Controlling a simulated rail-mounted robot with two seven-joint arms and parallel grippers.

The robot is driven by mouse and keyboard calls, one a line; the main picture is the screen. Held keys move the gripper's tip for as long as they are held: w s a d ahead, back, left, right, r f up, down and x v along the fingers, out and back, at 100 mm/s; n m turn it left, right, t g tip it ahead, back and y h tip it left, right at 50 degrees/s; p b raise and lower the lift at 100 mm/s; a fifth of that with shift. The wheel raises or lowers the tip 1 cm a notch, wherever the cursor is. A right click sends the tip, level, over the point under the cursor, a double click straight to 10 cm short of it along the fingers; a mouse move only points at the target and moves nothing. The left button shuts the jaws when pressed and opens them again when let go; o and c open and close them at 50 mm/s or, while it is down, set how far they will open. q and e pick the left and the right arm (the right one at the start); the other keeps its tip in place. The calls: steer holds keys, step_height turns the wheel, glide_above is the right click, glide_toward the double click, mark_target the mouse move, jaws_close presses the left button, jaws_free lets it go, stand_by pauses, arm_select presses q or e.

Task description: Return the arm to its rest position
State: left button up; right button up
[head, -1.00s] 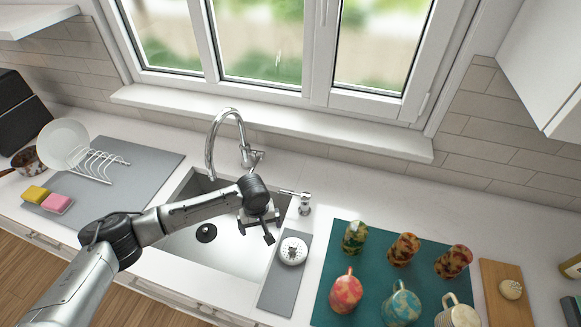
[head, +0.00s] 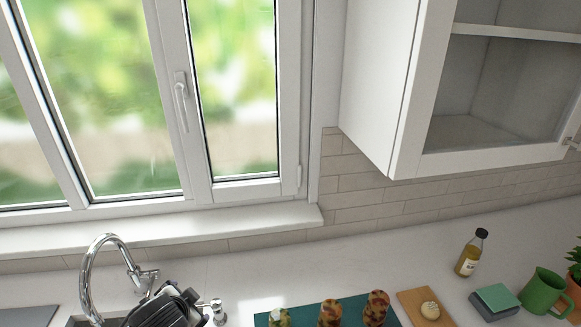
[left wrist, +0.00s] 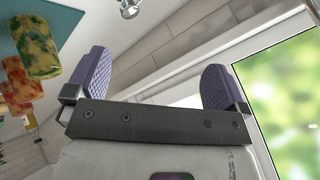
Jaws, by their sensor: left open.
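My left arm's dark end (head: 168,308) shows at the bottom edge of the head view, over the sink and in front of the tap. The rest of the arm is out of frame. In the left wrist view, the left gripper (left wrist: 155,68) has its two purple ridged fingers wide apart, with nothing between them. A window and tiled wall lie beyond the fingers. My right gripper is not in view.
The curved tap (head: 95,265) and soap dispenser (head: 215,312) stand beside the arm. A bottle (head: 470,252) and green mug (head: 543,291) are at right. An open cabinet (head: 400,90) hangs above.

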arm_select(q)
steer(key=s+d+r+n+t+h, duration=0.1)
steer(key=s+d, duration=0.1)
steer(key=s, duration=0.3)
steer(key=s+d+r+n+t, duration=0.1)
steer(key=s+d+t, duration=0.1)
steer(key=s, duration=0.3)
steer(key=s+a+f+n+g, duration=0.15)
steer(key=s+f+g, duration=0.25)
steer(key=s+f, duration=0.7)
steer(key=s+f+n+g, duration=0.2)
steer(key=s+f+g, duration=0.1)
steer(key=s+f, duration=0.8)
steer(key=w+r+p+v, duration=0.1)
steer(key=w+p+v, duration=0.1)
steer(key=p+v, duration=0.9)
steer(key=w+r+p+v, duration=0.1)
steer(key=w+p+v, duration=0.2)
steer(key=p+v, duration=0.9)
steer(key=shift+s+a+r+g+h, duration=0.2)
steer(key=shift+a+r+g+h, duration=0.1)
steer(key=shift+a+r, duration=0.3)
